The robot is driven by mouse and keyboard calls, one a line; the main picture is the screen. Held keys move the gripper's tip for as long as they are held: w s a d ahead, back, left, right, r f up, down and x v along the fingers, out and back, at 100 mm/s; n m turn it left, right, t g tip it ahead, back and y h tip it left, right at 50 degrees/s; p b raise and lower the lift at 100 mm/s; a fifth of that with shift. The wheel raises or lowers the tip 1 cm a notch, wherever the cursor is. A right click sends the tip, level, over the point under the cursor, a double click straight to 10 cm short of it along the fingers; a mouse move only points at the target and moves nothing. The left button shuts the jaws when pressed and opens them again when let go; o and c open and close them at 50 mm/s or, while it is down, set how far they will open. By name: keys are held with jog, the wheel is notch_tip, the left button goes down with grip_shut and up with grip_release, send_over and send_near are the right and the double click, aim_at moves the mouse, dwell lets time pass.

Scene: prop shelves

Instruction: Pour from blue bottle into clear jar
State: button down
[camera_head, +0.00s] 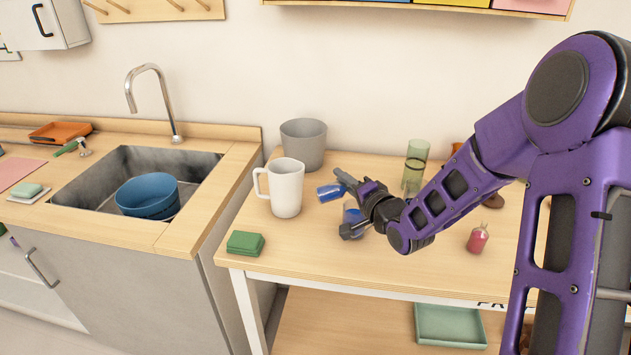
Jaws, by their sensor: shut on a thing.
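My gripper (346,204) is over the left-middle of the wooden table, with its fingers toward the left. It is shut on the blue bottle (352,212), which is mostly hidden by the fingers and wrist. Another blue piece (330,192) shows just left of the upper finger. I cannot tell whether it is part of the same bottle. A tall, see-through, green-tinted jar (417,155) stands upright behind my forearm, to the right of the gripper. Its lower part is partly hidden. I cannot see any liquid leaving the bottle.
A white mug (286,188) stands left of the gripper, with a grey bucket (303,144) behind it. The front middle of the table (390,265) is clear.

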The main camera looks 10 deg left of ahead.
jog(key=shift+d+r, duration=0.1)
jog(key=shift+r+n+h+b, duration=0.25)
jog(key=shift+n+h+b, duration=0.35)
jog(key=shift+n+b, duration=0.45)
jog(key=shift+d+r+n+g+h+b, duration=0.15)
jog(key=shift+r+n+g+h+b, duration=0.25)
jog(key=shift+r+n+h, duration=0.5)
